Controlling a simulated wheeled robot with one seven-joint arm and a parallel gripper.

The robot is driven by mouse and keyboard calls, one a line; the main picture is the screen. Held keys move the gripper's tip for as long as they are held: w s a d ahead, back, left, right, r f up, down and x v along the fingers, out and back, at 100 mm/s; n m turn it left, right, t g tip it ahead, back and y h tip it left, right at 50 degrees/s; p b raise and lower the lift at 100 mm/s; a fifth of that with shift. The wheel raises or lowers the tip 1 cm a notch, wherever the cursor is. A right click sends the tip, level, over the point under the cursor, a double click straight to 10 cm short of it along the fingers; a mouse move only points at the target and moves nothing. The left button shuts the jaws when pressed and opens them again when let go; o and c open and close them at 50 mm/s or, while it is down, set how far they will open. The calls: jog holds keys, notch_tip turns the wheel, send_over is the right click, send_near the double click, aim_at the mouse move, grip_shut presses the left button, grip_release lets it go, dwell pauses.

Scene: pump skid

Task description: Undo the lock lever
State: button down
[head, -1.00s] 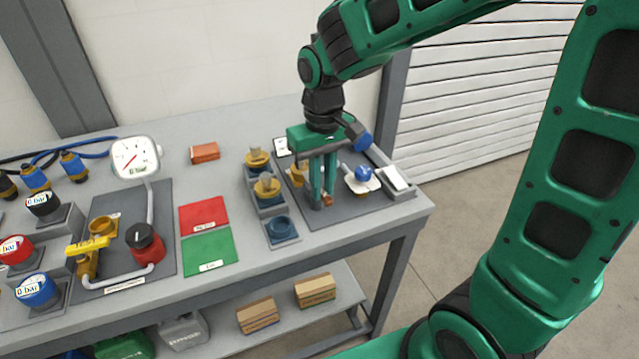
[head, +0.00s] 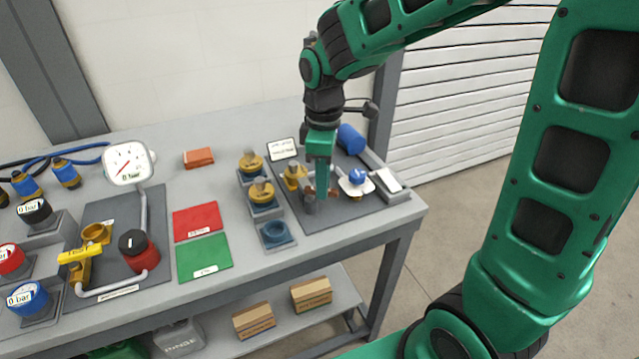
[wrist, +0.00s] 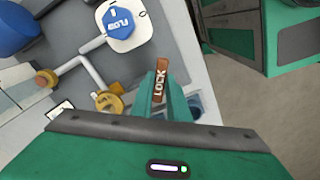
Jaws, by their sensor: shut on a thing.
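The lock lever (wrist: 161,78) is a brown-orange bar marked LOCK in the wrist view. My gripper (wrist: 160,98) is shut on it, with one green finger on each side and the lever's end showing beyond the fingertips. In the head view my gripper (head: 321,192) points straight down at the right part of the bench, seen edge-on. Only small brown bits of the lever (head: 333,192) show there beside the fingers. The lever's pivot is hidden by my gripper.
A blue FLOW knob (head: 357,177) on a white plate stands just right of the lever. A yellow fitting (head: 294,178) and a white sign (head: 283,149) are to the left and behind. A blue cylinder (head: 350,139) lies behind my gripper. Red (head: 201,219) and green (head: 204,257) mats lie left.

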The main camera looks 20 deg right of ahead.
jog(key=n, duration=0.1)
jog(key=w+n, duration=0.1)
jog(key=n, duration=0.1)
jog(key=shift+d+n, duration=0.2)
jog(key=shift+n, duration=0.1)
jog(key=shift+w+n, duration=0.2)
jog(key=shift+n, duration=0.55)
jog(key=shift+w+n, duration=0.2)
jog(key=shift+n, duration=0.55)
jog(key=shift+r, duration=0.1)
jog(key=c, duration=1.7)
grip_release()
notch_tip(320, 180, up, 11)
jog(key=shift+f, duration=0.2)
